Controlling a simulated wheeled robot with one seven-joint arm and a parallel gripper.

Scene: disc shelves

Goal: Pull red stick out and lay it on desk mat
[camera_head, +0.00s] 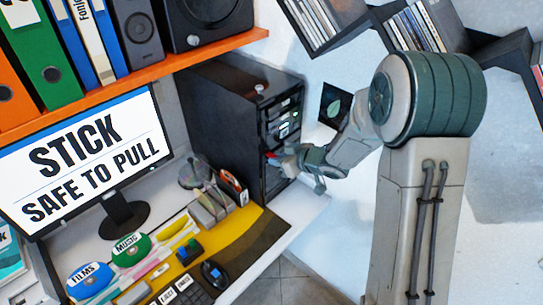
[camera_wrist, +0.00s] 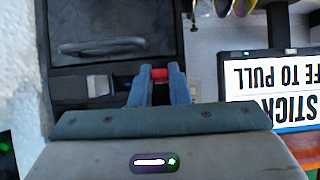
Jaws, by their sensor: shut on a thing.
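The red stick (camera_head: 271,155) is at the front of the black computer tower (camera_head: 243,127). Its red body also shows in the wrist view (camera_wrist: 159,74), between my two fingertips. My gripper (camera_head: 279,157) is shut on the stick, close against the tower's front. Whether the stick is still in its port cannot be told, as the fingers cover that spot. The desk mat (camera_head: 254,239), yellow and dark, lies on the desk in front of the monitor, below and left of my gripper.
The monitor (camera_head: 85,155) reads "STICK SAFE TO PULL". An organiser (camera_head: 212,200) stands beside the tower. The mat's right part is bare.

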